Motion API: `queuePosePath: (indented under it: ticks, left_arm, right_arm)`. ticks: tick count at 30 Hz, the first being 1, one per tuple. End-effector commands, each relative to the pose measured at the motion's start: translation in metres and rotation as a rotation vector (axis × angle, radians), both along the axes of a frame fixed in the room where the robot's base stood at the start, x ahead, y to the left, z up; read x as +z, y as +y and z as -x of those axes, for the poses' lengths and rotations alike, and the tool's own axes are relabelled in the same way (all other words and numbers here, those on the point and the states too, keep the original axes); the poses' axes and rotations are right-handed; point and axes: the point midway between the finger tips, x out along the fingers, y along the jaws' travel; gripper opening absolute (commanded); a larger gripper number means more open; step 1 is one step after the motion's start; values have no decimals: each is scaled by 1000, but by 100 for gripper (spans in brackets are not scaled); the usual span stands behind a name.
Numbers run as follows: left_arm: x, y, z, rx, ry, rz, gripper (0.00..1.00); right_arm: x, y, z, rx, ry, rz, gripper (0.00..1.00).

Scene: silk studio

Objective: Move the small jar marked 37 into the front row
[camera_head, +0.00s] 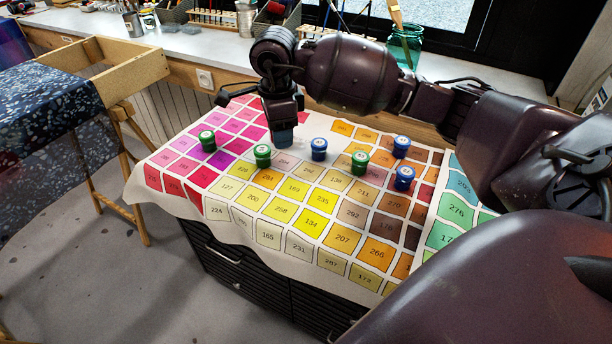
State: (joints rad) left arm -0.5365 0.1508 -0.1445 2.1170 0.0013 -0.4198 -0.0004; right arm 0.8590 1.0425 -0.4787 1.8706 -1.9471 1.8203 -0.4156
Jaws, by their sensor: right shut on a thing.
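My right gripper (283,122) reaches down from above at the back middle of the colour chart. It is shut on a small blue jar (282,139), whose lower part shows under the fingers. Its top is hidden, so its number cannot be read. Green-lidded jars stand on the chart at the left (207,141), left of the middle (263,156) and right of the middle (360,162). Blue-lidded jars stand at the middle (319,149), at the back right (401,147) and at the front right (404,179). Their lid numbers are too small to read. My left gripper is out of view.
The chart (254,224) of numbered colour squares covers a dark drawer cabinet (262,280). A second chart (444,236) lies at the right. A worktop with brushes and a green glass jar (405,45) runs behind. The chart's front squares are clear of jars.

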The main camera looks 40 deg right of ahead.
Motion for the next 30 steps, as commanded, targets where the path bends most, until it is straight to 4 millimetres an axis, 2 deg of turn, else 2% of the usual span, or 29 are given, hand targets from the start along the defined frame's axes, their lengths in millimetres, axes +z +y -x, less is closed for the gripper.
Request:
queuePosePath:
  ticks: [1,9,13,18,23,30]
  left_arm:
    - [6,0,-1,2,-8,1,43]
    - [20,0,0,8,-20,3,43]
    - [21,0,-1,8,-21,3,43]
    - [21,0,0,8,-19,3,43]
    - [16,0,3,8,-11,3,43]
    - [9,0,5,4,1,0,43]
  right_arm:
    - [11,-8,-3,-106,-7,-5,23]
    - [27,-46,-13,-671,3,-27,23]
    - [30,-59,-16,-851,9,-32,23]
    - [28,-67,-17,-969,15,-33,23]
    - [5,-68,-17,-987,22,-32,23]
    - [-49,-67,-16,-985,24,-31,23]
